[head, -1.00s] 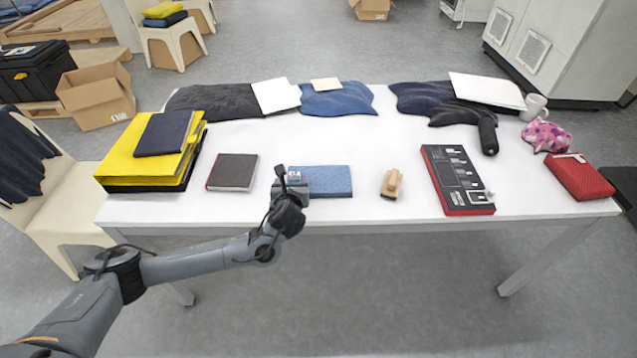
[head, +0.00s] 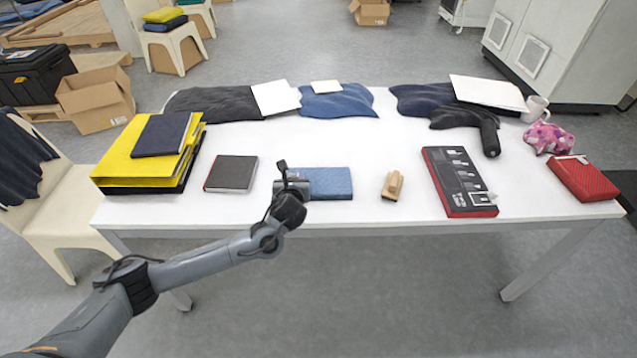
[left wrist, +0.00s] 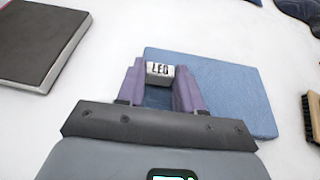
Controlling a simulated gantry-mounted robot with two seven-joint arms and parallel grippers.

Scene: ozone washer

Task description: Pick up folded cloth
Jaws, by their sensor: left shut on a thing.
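The folded blue cloth (head: 331,182) lies flat near the front edge of the white table, and it also shows in the left wrist view (left wrist: 235,95). My left gripper (head: 291,187) is at the cloth's left end. The part of the cloth under the gripper is hidden. I cannot tell whether the cloth is raised off the table. My right gripper is not in view.
A dark notebook (head: 231,173) lies left of the cloth, and a wooden brush (head: 392,186) lies to its right. The table (head: 310,143) behind the cloth is clear.

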